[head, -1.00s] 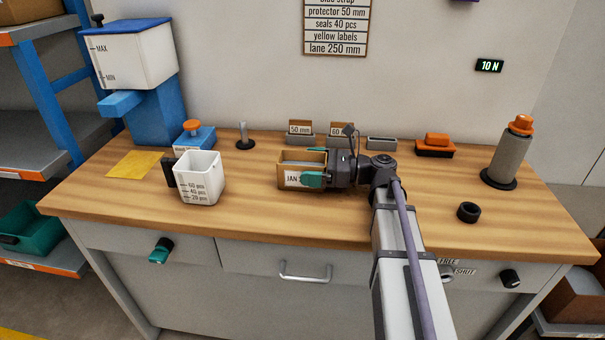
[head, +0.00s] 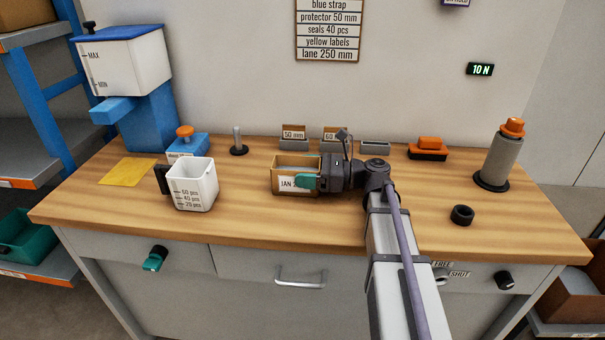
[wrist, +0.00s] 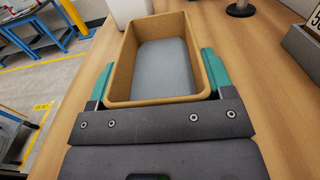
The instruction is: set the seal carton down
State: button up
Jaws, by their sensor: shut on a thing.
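The seal carton (head: 283,187) is a small open-topped brown box with a white label on its front, at the middle of the bench in the head view. In the wrist view the carton (wrist: 118,60) is upright, with a flat grey surface inside. My gripper (wrist: 156,78) is shut on the carton, with one teal finger along each side. In the head view only the near teal finger shows, across the front face. The carton is at or just above the wooden top; I cannot tell whether it touches.
A white measuring cup (head: 191,185) stands left of the carton on the bench (head: 130,213). Small grey bins (head: 294,144) line the back. A black ring (head: 462,215) and a grey spindle (head: 500,163) are at the right. The bench in front of the carton is clear.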

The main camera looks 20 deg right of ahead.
notch_tip(320, 180, up, 10)
jog(key=p, duration=1)
jog(key=w+r+m+t+h+p, duration=0.1)
jog(key=w+r+m+t+p, duration=0.1)
jog(key=r+p, duration=1.7)
jog(key=w+a+r+m+t+h+p, duration=0.1)
jog(key=w+r+p, duration=0.4)
jog(key=r+p, duration=1.5)
jog(key=m+t+h, duration=0.1)
jog(key=t, duration=0.1)
jog(key=shift+w+a+r+t, duration=0.15)
jog(key=shift+w+r+t, duration=0.05)
jog(key=shift+w+t, duration=0.1)
jog(key=shift+a+f, duration=0.1)
